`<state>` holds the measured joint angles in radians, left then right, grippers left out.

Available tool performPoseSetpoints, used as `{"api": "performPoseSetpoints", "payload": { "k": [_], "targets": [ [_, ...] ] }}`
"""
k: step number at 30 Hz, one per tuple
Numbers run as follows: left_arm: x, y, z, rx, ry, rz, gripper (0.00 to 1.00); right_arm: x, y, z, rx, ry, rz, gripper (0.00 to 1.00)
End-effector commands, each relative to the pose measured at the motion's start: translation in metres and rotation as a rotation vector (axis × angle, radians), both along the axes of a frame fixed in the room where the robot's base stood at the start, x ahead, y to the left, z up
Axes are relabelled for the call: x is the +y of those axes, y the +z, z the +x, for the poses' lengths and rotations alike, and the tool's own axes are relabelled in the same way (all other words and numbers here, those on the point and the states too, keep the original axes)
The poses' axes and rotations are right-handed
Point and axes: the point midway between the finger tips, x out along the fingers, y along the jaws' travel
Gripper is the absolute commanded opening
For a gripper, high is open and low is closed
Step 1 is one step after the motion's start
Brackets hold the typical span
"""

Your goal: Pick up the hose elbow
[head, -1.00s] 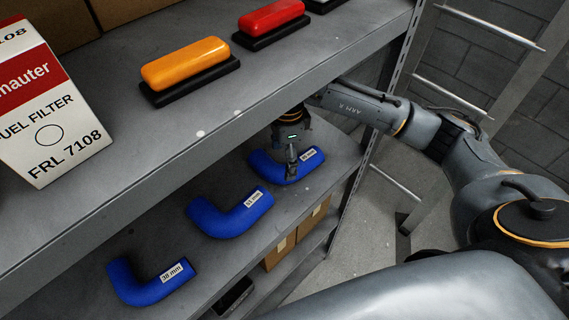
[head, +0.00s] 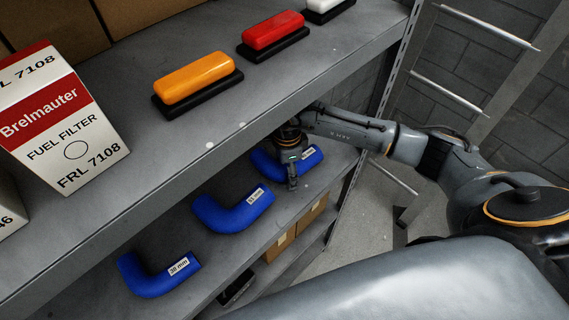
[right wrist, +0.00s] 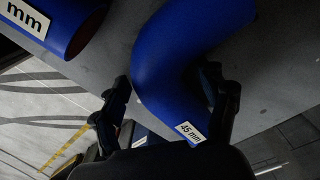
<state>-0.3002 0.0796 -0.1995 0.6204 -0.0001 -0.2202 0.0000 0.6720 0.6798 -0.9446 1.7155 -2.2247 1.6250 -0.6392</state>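Three blue hose elbows lie on the lower shelf in the head view: a near one (head: 150,279), a middle one (head: 228,212) and a far one (head: 265,166). In the right wrist view, a blue elbow labelled 45 mm (right wrist: 160,75) lies between the spread fingers of my right gripper (right wrist: 172,95). A gap shows on its left side; contact on the right cannot be told. My left gripper is out of view.
The upper shelf (head: 120,205) overhangs the elbows and holds a fuel filter box (head: 70,145) and orange (head: 195,78), red (head: 272,32) and white lamps. Another elbow (right wrist: 75,22) lies close beside my right gripper. Cardboard boxes (head: 282,243) stand below.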

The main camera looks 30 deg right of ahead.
Motion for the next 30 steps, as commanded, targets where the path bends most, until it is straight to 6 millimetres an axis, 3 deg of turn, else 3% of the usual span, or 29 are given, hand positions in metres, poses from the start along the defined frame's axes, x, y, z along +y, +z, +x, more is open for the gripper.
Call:
{"api": "performPoseSetpoints", "payload": {
  "k": [1, 6, 8, 17, 23, 30],
  "targets": [
    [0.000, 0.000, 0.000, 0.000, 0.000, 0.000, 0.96, 0.000, 0.000, 0.000, 0.000, 0.000, 0.000, 0.57],
    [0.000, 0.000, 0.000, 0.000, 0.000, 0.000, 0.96, 0.000, 0.000, 0.000, 0.000, 0.000, 0.000, 0.22],
    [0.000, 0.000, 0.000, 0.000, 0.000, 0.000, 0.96, 0.000, 0.001, 0.000, 0.000, -0.001, 0.000, 0.13],
    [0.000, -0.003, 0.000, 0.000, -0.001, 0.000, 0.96, 0.000, 0.001, 0.000, -0.001, -0.001, 0.001, 0.13],
    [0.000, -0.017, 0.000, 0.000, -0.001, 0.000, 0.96, -0.002, 0.007, -0.003, -0.004, 0.000, 0.000, 0.13],
    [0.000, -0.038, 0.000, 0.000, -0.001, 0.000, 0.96, -0.001, 0.053, -0.002, -0.008, 0.000, 0.000, 0.13]
  ]
}}
